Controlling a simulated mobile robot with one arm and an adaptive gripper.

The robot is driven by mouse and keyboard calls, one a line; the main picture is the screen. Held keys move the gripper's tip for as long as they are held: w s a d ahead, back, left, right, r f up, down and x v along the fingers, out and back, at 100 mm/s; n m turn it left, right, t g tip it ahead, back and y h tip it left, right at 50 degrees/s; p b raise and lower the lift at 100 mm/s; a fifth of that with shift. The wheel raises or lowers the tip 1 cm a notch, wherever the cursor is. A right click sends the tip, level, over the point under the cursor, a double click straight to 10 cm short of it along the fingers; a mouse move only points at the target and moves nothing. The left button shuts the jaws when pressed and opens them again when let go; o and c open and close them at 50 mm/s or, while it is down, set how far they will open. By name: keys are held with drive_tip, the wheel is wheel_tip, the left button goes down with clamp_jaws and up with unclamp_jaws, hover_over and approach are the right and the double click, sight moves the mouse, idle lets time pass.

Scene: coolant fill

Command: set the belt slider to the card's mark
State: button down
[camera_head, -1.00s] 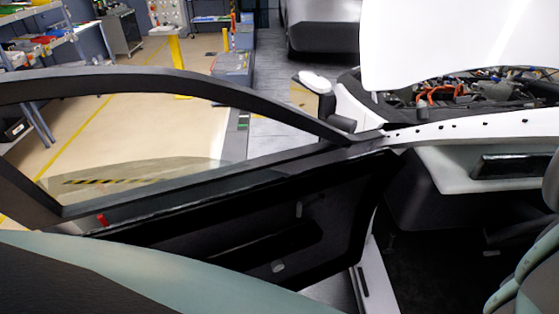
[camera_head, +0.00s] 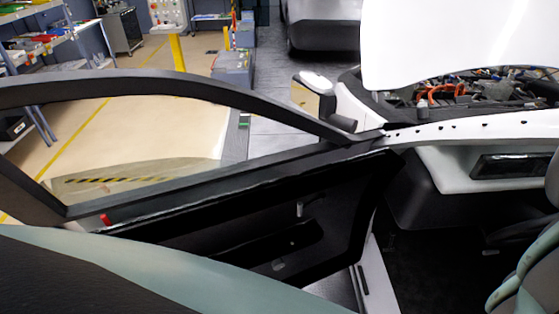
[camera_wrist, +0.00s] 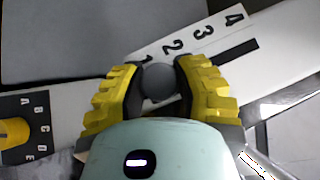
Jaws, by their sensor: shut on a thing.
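In the wrist view, the belt slider's round dark grey knob (camera_wrist: 158,84) stands on a white scale plate (camera_wrist: 287,52) marked 1 to 4, with a dark slot (camera_wrist: 236,55) showing at right. My gripper (camera_wrist: 157,75), with yellow ribbed fingers, is shut around the knob, one finger on each side. The knob is beside the 1, with the 2 just to its right; its exact setting is hard to tell. The right finger covers part of the slot. I cannot make out the card's mark. My gripper does not show in the head view.
A yellow knob (camera_wrist: 14,132) on a dark plate lettered A to E lies left of my gripper. A white strip with small dark marks (camera_wrist: 258,163) is at lower right. The head view shows an open car door (camera_head: 330,220) and a raised white hood (camera_head: 450,40).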

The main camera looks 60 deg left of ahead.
wheel_tip(320, 180, up, 11)
drive_tip(key=w+d+p, duration=0.2)
drive_tip(key=p, duration=0.3)
drive_tip(key=shift+w+f, duration=0.2)
drive_tip(key=shift+w, duration=0.2)
drive_tip(key=c, duration=0.6)
unclamp_jaws()
drive_tip(key=shift+a, duration=0.1)
drive_tip(key=v, duration=1.2)
drive_tip(key=shift+w, duration=0.15)
drive_tip(key=shift+f, duration=0.1)
